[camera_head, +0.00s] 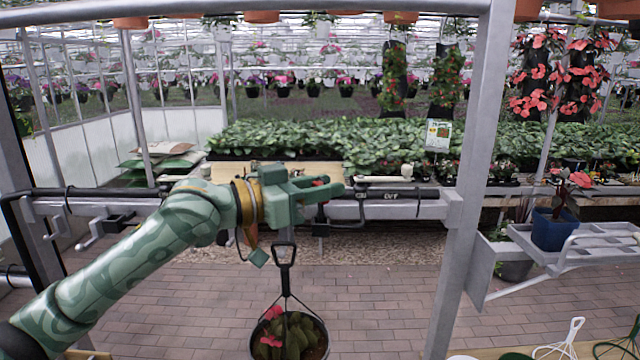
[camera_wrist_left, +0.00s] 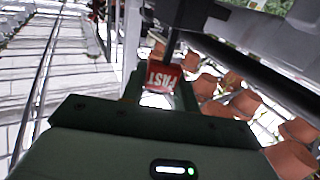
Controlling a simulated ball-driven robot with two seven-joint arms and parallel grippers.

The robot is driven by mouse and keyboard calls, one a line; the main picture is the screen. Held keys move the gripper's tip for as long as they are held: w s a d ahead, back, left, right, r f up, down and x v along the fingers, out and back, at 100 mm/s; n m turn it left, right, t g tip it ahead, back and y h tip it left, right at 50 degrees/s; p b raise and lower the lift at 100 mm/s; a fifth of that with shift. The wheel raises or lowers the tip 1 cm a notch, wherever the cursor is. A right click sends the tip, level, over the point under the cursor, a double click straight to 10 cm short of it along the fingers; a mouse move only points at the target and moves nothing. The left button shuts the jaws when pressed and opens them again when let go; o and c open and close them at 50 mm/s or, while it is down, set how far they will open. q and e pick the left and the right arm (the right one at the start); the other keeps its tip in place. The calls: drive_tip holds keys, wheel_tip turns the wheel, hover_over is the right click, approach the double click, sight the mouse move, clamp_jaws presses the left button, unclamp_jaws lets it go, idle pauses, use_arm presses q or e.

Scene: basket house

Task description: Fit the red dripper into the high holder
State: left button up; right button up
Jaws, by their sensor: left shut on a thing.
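My left gripper (camera_head: 322,188) is at the grey horizontal rail in the middle of the head view. It is shut on the red dripper (camera_head: 318,183), of which only a small red part shows between the fingers. In the left wrist view the red dripper (camera_wrist_left: 163,77) shows white lettering that reads "FAST" and sits between the fingertips (camera_wrist_left: 160,92). A dark rod or tube runs upward from it there. A black pipe (camera_head: 400,193) lies along the rail beside the gripper. I cannot pick out the high holder for certain; the gripper covers part of the rail.
A black hanging pot (camera_head: 290,345) with a tall handle (camera_head: 284,254) is below the gripper. A grey upright post (camera_head: 465,180) stands to the right. A blue pot (camera_head: 553,230) sits in a grey rack (camera_head: 590,250) at the right. Brick floor (camera_head: 390,290) shows beyond.

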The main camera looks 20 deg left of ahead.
sight(320, 204)
use_arm(q)
drive_tip(key=shift+f+b, duration=0.8)
drive_tip(key=shift+f, duration=0.7)
drive_tip(key=o, duration=0.8)
drive_tip(key=b+v, duration=0.9)
drive_tip(key=v, duration=0.7)
drive_tip(key=shift+s+a+b, duration=0.15)
drive_tip(key=shift+b, duration=0.2)
